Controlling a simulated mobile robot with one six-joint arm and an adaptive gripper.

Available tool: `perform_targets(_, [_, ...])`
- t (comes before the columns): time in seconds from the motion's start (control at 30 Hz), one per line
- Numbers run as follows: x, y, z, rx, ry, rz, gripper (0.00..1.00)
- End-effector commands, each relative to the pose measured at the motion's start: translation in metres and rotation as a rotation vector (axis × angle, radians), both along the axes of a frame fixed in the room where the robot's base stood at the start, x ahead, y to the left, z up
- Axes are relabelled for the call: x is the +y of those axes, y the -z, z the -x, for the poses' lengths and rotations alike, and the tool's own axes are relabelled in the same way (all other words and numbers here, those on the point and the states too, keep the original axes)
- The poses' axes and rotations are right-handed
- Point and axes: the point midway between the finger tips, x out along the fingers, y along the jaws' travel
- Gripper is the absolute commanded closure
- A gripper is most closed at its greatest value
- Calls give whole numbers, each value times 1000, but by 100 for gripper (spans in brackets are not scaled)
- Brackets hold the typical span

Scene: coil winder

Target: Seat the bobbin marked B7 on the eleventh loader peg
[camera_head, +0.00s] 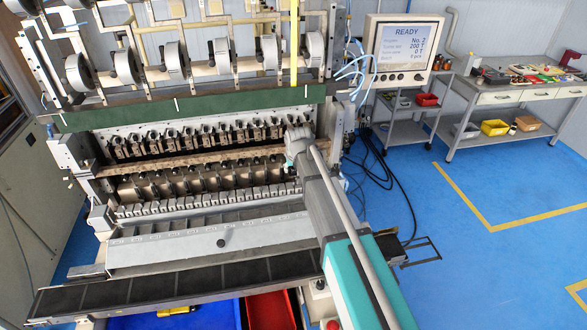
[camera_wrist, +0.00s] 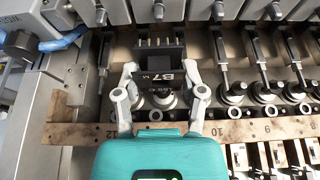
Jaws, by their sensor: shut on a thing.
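The bobbin marked B7 (camera_wrist: 161,62) is a dark block with a row of metal pins along its far edge and white lettering. My gripper (camera_wrist: 162,78) is shut on it, one light-grey finger on each side. In the wrist view it is over the peg row, between the rail labels 12 and 10; label 11 is hidden by my gripper. Round metal parts (camera_wrist: 164,98) show just below the bobbin. I cannot tell whether the bobbin touches a peg. In the head view my arm hides the bobbin at the right end of the loader.
The numbered rail (camera_wrist: 70,134) runs in front of the pegs. Neighbouring pegs with dark rods stand close on the right (camera_wrist: 264,93). Grey blocks (camera_wrist: 175,8) line the far side. A blue hose (camera_wrist: 62,41) is at left. The winder screen (camera_head: 405,48) reads READY.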

Motion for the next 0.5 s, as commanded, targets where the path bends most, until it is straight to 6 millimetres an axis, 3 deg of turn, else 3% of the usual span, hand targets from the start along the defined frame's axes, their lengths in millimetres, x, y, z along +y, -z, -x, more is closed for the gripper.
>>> perform_targets(0.2, [1,20,0,0,-1,0,66])
perform_targets(0.5, [1,32,0,0,-1,-1,66])
